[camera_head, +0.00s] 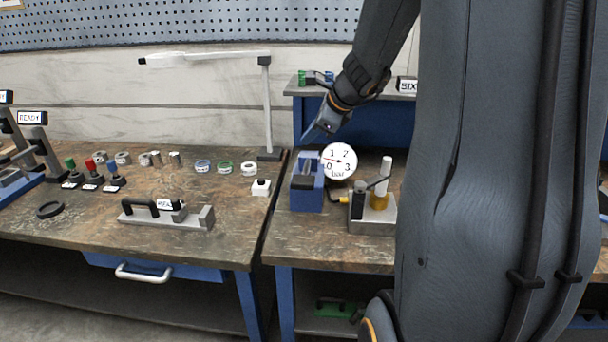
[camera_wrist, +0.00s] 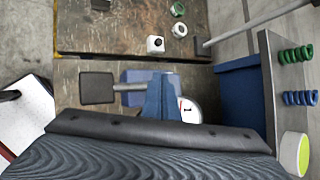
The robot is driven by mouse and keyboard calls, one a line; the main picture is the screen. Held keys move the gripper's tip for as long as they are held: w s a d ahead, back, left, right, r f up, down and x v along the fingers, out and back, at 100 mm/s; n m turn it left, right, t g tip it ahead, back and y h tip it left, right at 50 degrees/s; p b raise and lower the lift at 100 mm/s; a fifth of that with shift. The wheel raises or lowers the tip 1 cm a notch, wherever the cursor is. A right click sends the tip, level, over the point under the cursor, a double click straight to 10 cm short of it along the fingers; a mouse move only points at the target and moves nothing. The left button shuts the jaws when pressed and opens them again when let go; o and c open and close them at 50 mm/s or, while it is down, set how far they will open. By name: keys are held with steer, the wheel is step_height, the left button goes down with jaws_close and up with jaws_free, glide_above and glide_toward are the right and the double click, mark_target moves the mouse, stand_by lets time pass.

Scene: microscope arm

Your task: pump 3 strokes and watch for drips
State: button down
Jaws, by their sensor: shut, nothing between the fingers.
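The likely pump is a unit on a grey base (camera_head: 372,225) on the right bench, with a brass-coloured cylinder (camera_head: 379,201), a white upright post (camera_head: 385,168) and a thin dark lever tilted up to the right. A yellow piece (camera_head: 343,200) sticks out at its left. A round white gauge (camera_head: 340,161) marked bar faces me behind it; I cannot read its needle surely. No drips can be made out. My gripper (camera_head: 310,133) is shut and empty, above and left of the gauge, apart from the lever. The gauge is partly hidden in the wrist view (camera_wrist: 187,110).
A blue vise-like block (camera_head: 307,190) stands left of the pump. The left bench holds a white block (camera_head: 261,188), a plate with a black handle (camera_head: 167,214), coloured rings and a lamp post (camera_head: 267,108). A blue shelf (camera_head: 402,118) stands behind. My arm covers the right side.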

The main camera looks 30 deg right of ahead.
mark_target(305, 167)
steer(key=shift+s+a+f+b, duration=0.1)
steer(key=shift+s+f+b, duration=0.05)
steer(key=shift+f+b, duration=1.05)
steer(key=shift+s+a+f+b, duration=0.1)
steer(key=shift+s+f+b, duration=0.05)
steer(key=shift+f+b, duration=1)
steer(key=shift+f, duration=0.3)
steer(key=shift+f, duration=0.3)
steer(key=shift+s+a+f+b, duration=0.1)
steer(key=shift+s+f+b, duration=0.05)
steer(key=shift+f+b, duration=0.5)
steer(key=shift+s+a+f+b, duration=0.1)
steer(key=shift+f+b, duration=0.45)
steer(key=shift+b, duration=0.05)
stand_by(1.0)
steer(key=shift+r, duration=0.2)
steer(key=shift+w+d+r+p, duration=0.1)
steer(key=shift+r+p, duration=0.6)
steer(key=shift+p, duration=0.1)
steer(key=shift+w+d+r+p, duration=0.1)
steer(key=shift+r+p, duration=0.6)
steer(key=shift+p, duration=0.05)
steer(key=shift+w+d+r+p, duration=0.1)
steer(key=shift+w+r+p, duration=0.05)
steer(key=shift+r+p, duration=1.1)
steer(key=shift+w+d+r+p, duration=0.1)
steer(key=shift+w+r+p, duration=0.05)
steer(key=shift+r+p, duration=1.05)
